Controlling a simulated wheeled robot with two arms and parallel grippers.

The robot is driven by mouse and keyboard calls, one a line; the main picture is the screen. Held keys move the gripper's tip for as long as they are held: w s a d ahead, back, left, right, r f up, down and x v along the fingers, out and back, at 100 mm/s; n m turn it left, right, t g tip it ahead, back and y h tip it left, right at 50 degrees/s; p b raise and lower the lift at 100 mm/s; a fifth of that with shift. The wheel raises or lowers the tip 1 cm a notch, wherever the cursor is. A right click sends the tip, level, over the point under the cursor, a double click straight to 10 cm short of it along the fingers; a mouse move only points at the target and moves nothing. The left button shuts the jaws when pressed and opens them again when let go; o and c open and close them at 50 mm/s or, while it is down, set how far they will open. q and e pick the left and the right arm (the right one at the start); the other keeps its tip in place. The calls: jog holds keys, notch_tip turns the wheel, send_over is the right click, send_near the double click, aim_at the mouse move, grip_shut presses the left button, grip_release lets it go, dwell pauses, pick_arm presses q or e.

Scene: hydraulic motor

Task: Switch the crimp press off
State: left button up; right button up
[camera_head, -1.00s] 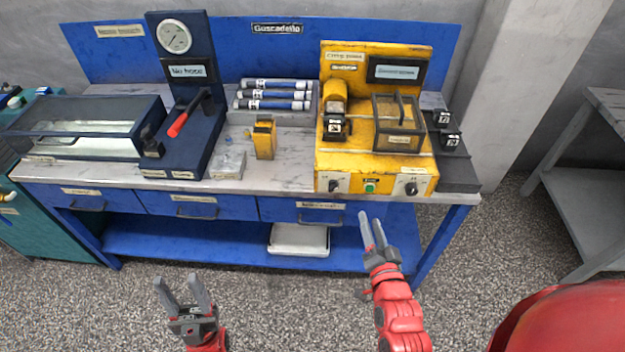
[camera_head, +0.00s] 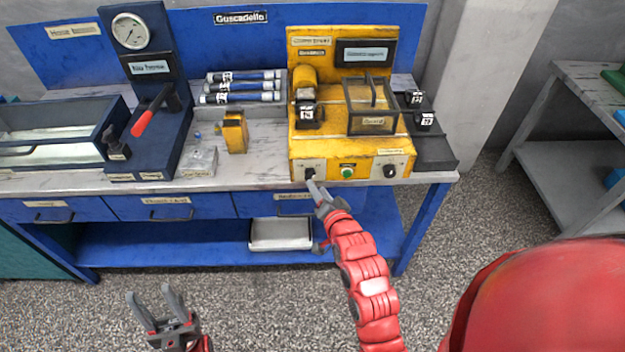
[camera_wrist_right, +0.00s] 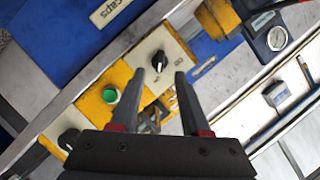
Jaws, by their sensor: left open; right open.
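The yellow crimp press (camera_head: 350,140) stands on the right part of the workbench. Its front panel carries a black knob on the left (camera_head: 310,174), a green button (camera_head: 347,172) in the middle and another black knob (camera_head: 390,171) on the right. My left gripper (camera_head: 158,300) is open and empty over the floor, in front of the bench.
A navy gauge stand (camera_head: 150,90) with a red lever is left of the press. A small yellow block (camera_head: 235,132) and several hoses (camera_head: 242,87) lie between. Blue drawers (camera_head: 150,207) run under the benchtop. A grey shelf (camera_head: 560,160) stands at the right.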

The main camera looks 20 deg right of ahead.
aim_at(311, 178)
jog(key=shift+p+x, duration=0.45)
jog(key=shift+x, duration=2.25)
grip_shut()
